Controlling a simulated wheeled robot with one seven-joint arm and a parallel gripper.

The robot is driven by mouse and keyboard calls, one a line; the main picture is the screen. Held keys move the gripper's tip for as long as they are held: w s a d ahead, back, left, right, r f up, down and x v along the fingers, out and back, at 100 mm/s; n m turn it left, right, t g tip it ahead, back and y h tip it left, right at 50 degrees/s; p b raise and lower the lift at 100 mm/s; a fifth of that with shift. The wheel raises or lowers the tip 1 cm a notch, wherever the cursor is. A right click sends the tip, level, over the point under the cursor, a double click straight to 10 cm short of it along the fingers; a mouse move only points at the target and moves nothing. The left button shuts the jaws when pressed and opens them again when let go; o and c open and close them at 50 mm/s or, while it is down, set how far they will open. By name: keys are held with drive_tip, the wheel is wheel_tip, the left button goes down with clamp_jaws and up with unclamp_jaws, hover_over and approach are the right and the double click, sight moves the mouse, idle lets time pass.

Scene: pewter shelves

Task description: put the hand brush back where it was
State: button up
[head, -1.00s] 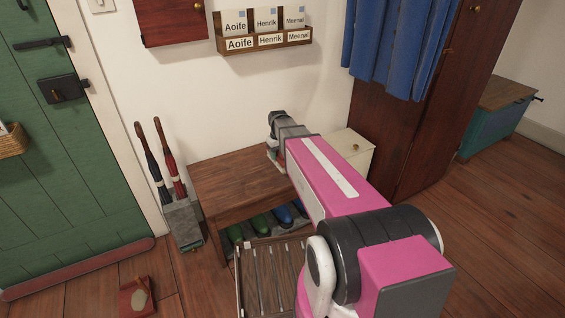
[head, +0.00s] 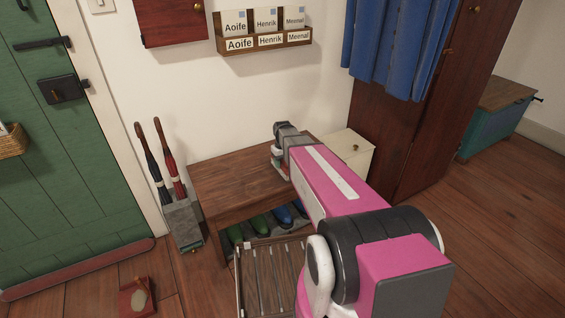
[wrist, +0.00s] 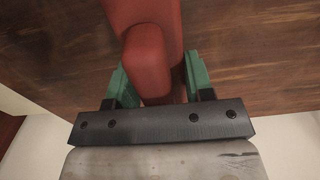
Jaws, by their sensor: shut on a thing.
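A red, rounded thing (wrist: 150,55), which looks like the handle of the hand brush, sits between the green finger pads of my gripper (wrist: 160,80) in the wrist view. My gripper is shut on it. Its bristles are hidden from view. In the head view my gripper (head: 277,160) is over the right part of the wooden bench (head: 225,185), and my arm hides much of what it holds. I cannot tell whether the red thing touches the bench top. A red dustpan (head: 126,302) with a pale patch lies on the floor at the lower left.
An umbrella stand (head: 184,226) with two umbrellas stands left of the bench. Green and blue boots (head: 262,222) are under the bench, with a slatted rack (head: 258,270) in front. A cream cabinet (head: 352,160) stands to the right. The bench's left half is clear.

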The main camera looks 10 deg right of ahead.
drive_tip(key=o, duration=0.8)
drive_tip(key=shift+o, duration=0.2)
wheel_tip(320, 180, up, 12)
drive_tip(key=s+f+m, duration=0.1)
drive_tip(key=s+f, duration=0.2)
drive_tip(key=s, duration=0.7)
drive_tip(key=s+f+m, duration=0.2)
drive_tip(key=s+f, duration=0.1)
drive_tip(key=s, duration=0.8)
drive_tip(key=shift+m, duration=0.3)
